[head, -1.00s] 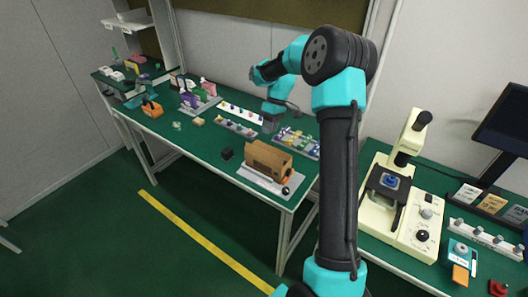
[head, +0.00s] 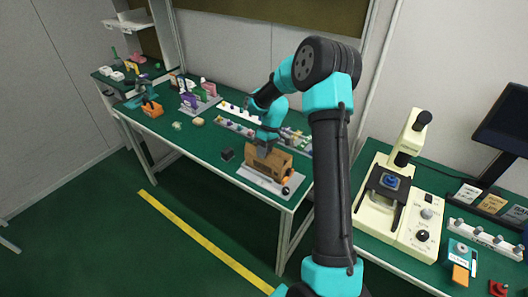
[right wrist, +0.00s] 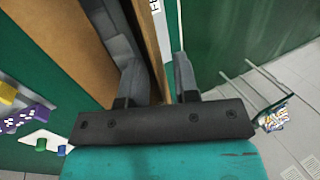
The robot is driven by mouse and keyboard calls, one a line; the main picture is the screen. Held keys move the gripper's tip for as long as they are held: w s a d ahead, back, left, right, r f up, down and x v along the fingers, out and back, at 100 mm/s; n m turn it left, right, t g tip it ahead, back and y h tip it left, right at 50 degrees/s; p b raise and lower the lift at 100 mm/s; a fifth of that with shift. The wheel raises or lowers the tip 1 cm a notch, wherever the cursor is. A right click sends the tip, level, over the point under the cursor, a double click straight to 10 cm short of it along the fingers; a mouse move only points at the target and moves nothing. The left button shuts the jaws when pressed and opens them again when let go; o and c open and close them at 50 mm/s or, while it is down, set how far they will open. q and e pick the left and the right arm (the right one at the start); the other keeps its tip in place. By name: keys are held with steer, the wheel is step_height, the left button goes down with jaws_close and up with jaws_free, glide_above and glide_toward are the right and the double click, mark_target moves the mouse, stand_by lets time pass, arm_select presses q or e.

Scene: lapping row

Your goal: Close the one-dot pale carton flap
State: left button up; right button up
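The brown box (head: 272,158) stands on a pale base plate (head: 262,183) at the near end of the green table. I cannot make out its dots or a pale flap at this size. My right gripper (head: 265,147) is at the box's upper left in the head view and hides part of it. In the right wrist view my right gripper (right wrist: 159,65) has its fingers apart. A tan panel edge (right wrist: 147,30) runs between them; contact cannot be told. My left gripper does not show clearly in either view.
A small dark block (head: 227,154) sits left of the box. Trays with small coloured pieces (head: 236,127) lie behind it. Upright coloured cards (head: 200,95) stand farther back. A cream microscope (head: 398,200) is on the right table. The floor in front is clear.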

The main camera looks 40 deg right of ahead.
jaws_close()
steer(key=shift+d+f+y, duration=0.15)
steer(key=shift+d+y, duration=0.15)
steer(key=shift+y, duration=0.5)
steer(key=shift+w+d+f+g+y, duration=0.1)
steer(key=shift+d+g+y, duration=0.1)
steer(key=shift+y, duration=0.5)
steer(key=shift+d+f+g+y, duration=0.1)
steer(key=shift+f+g+y, duration=0.1)
steer(key=shift+y, duration=0.5)
steer(key=shift+w+d+f+g+y, duration=0.1)
steer(key=shift+g+y, duration=0.1)
steer(key=shift+y, duration=0.5)
jaws_free()
steer(key=shift+r+h, duration=0.1)
steer(key=shift+h, duration=0.2)
